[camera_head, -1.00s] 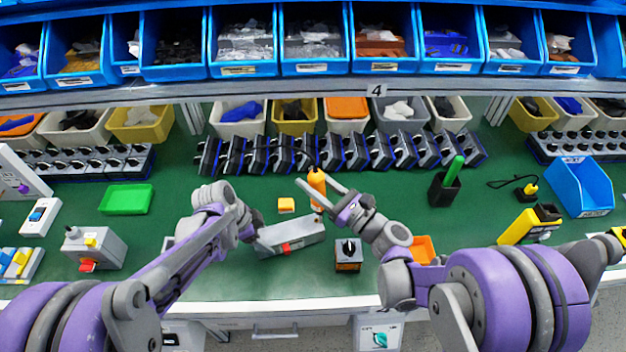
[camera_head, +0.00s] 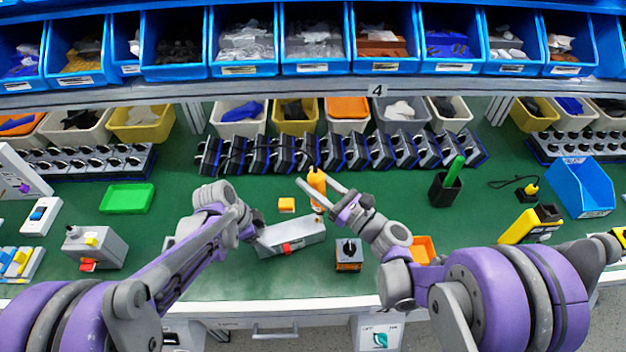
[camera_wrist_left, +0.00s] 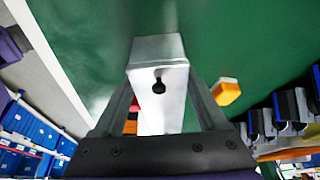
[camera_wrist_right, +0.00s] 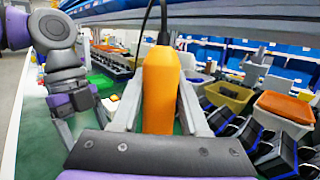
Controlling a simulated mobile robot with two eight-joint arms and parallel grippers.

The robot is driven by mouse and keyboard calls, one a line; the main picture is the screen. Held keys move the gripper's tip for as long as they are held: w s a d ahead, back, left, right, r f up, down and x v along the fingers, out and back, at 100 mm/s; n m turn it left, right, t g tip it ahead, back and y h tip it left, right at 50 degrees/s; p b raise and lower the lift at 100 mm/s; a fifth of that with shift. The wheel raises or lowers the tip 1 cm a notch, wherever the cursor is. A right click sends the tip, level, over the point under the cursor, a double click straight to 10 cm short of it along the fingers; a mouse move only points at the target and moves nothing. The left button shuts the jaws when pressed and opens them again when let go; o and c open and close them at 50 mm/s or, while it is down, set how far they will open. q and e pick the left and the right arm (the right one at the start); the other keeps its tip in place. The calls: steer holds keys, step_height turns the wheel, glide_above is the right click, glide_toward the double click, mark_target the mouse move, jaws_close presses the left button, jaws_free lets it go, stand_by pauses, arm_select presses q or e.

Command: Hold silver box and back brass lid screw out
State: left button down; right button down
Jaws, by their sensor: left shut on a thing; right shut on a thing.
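The silver box (camera_head: 291,237) lies on the green bench top, with a red patch on its front side. My left gripper (camera_head: 260,236) is shut on its left end. In the left wrist view the fingers flank the box (camera_wrist_left: 160,120), and its end face has a dark keyhole-like hole. My right gripper (camera_head: 322,192) is shut on an orange driver (camera_head: 317,182), held upright above the box's right end; its body fills the jaws in the right wrist view (camera_wrist_right: 160,90). A small brass-coloured spot shows beneath the driver at the box's far edge. Whether the driver touches the lid screw cannot be told.
A small yellow-orange block (camera_head: 287,205) lies behind the box. A black rotary switch (camera_head: 349,254) and an orange tray (camera_head: 423,248) sit to the right. A row of dark switch units (camera_head: 340,152) stands behind. Green bench is clear in front of the box.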

mark_target(320, 173)
steer(key=shift+r, duration=2.25)
steer(key=shift+s+d+f+t+y, duration=0.15)
steer(key=shift+f+t+y, duration=0.1)
steer(key=shift+f, duration=0.25)
steer(key=shift+s+a+f+t+y, duration=0.15)
steer(key=shift+f+y, duration=0.1)
steer(key=shift+f, duration=0.25)
steer(key=shift+d, duration=0.1)
